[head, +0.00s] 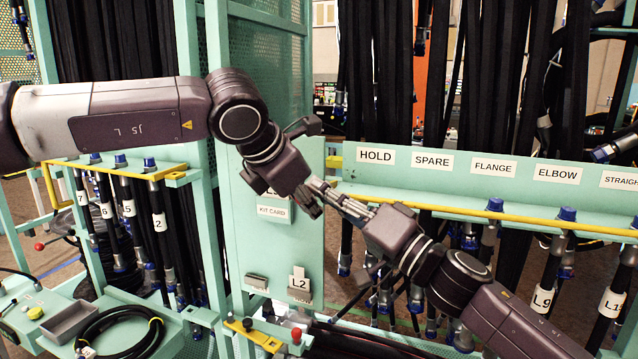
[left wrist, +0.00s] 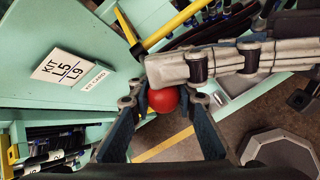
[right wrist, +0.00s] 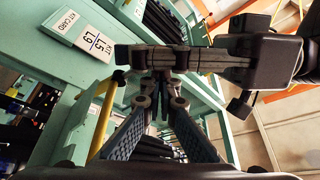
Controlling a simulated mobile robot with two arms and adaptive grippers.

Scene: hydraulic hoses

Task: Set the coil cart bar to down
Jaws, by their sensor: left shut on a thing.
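The red ball knob (left wrist: 163,99) sits between the fingertips of my left gripper (left wrist: 164,104), which is shut on it. A yellow bar (left wrist: 175,23) runs close by the knob in the left wrist view. A yellow bar also shows in the right wrist view (right wrist: 102,125). I cannot tell whether the knob joins that bar. In the head view my left gripper (head: 311,198) hides the knob, in front of the green panel (head: 262,253). My right gripper (head: 335,197) meets it tip to tip. In the right wrist view its fingers (right wrist: 162,84) are close together, with nothing clearly held.
A kit card (left wrist: 70,68) is on the panel beside the grippers. A labelled rack (head: 465,190) with a yellow rail and hanging hoses stands right. A hose rack and a green tray with a coiled hose (head: 120,338) are left. Another red knob (head: 297,335) is low at the front.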

